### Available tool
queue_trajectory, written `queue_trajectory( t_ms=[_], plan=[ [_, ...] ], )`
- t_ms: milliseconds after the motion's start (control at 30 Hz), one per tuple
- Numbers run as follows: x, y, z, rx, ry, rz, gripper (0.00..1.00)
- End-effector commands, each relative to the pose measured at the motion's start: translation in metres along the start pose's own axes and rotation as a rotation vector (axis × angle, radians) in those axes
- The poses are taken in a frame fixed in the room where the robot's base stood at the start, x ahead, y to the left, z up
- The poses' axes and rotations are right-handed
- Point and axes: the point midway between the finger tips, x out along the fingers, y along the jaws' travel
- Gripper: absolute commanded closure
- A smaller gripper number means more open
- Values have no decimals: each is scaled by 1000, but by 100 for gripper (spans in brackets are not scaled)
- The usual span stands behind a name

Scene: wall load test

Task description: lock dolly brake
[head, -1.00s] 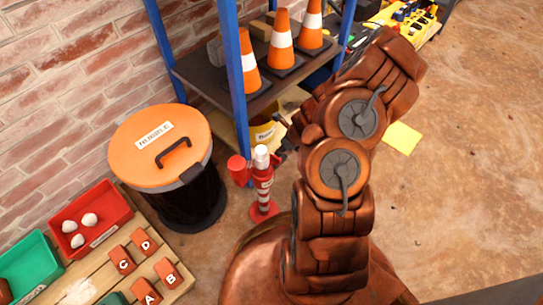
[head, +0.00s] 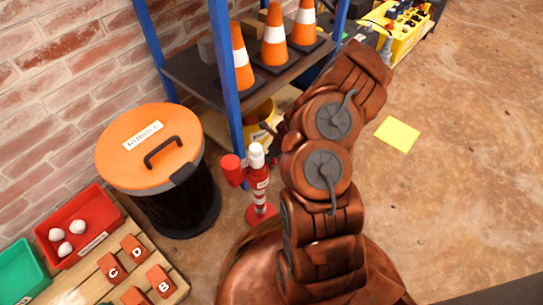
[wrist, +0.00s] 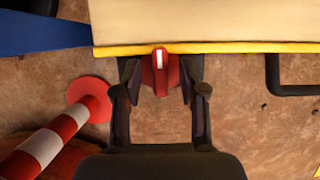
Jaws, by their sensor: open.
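In the wrist view a beige dolly deck (wrist: 210,20) with a yellow front edge spans the top. A red brake lever (wrist: 160,82) with a white stripe sticks out from under that edge. My gripper (wrist: 160,72) is open, one dark finger on each side of the lever. I cannot tell whether either finger touches it. In the head view my brown arm reaches toward the shelf and hides most of the dolly; the gripper is largely hidden there.
A red-and-white post (wrist: 45,145) on a round red base stands left of the gripper; it also shows in the head view (head: 261,185). A lidded bin (head: 152,150), blue-framed shelf (head: 222,75) with cones and a pallet (head: 180,285) are nearby. Floor to the right is mostly clear.

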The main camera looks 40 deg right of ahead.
Motion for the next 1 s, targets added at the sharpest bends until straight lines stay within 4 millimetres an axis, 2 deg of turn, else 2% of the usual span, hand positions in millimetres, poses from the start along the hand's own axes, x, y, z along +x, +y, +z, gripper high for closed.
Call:
queue_trajectory(
  t_ms=[67, 467, 1000],
  plan=[
    [0, 0, 0, 0, 0, 0, 59],
    [0, 0, 0, 1, 0, 0, 100],
    [-4, -3, 2, -59, 1, 19, 100]
  ],
)
